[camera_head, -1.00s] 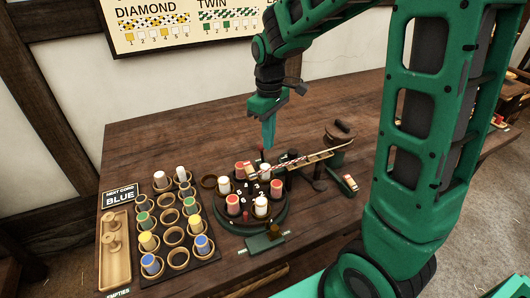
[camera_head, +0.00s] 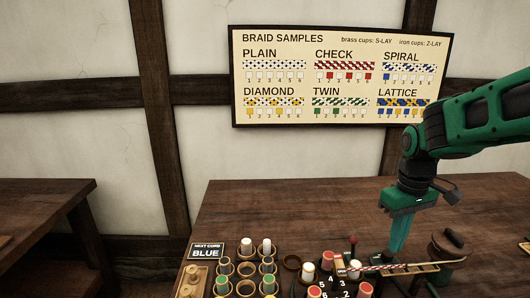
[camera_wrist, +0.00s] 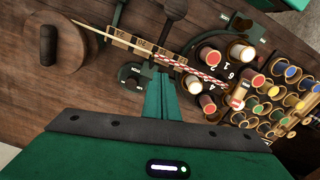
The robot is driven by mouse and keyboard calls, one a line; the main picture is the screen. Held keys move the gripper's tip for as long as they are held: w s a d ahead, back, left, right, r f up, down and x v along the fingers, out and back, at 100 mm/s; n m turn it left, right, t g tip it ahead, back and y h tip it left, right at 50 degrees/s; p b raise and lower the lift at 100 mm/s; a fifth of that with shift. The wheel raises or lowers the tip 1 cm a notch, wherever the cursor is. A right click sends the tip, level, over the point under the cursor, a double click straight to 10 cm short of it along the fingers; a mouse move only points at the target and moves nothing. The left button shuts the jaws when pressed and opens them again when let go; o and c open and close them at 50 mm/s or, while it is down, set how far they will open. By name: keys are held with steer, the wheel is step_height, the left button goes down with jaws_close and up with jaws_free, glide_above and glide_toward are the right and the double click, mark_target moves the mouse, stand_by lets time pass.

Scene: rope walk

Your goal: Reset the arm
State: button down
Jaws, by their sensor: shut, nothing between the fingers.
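My green arm reaches in from the right in the head view. My gripper (camera_head: 397,246) points down above the right part of the wooden table (camera_head: 262,207), with its fingers together and empty. In the wrist view my gripper (camera_wrist: 160,100) hangs over the table beside the braiding disc, apart from the spools as far as I can tell. The disc, with red and white bobbins (camera_wrist: 207,57) and numbers, is partly cut off by the bottom of the head view. A red-and-white braided cord (camera_wrist: 190,69) runs from the disc along a wooden ruled bar (camera_wrist: 126,41).
A rack of cups with coloured bobbins (camera_wrist: 290,72) stands beside the disc. A sign reading NEXT CORD BLUE (camera_head: 206,251) stands at the left, by a wooden tray (camera_head: 190,281). A BRAID SAMPLES board (camera_head: 340,77) hangs on the wall. The table's back is clear.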

steer(key=s+d+m, duration=0.3)
steer(key=s+m, duration=0.1)
steer(key=s, duration=0.6)
steer(key=s+d+m, duration=0.4)
steer(key=s+m, duration=0.1)
steer(key=s, duration=0.5)
steer(key=shift+s, duration=0.25)
steer(key=shift+w+f, duration=0.2)
steer(key=shift+w, duration=0.4)
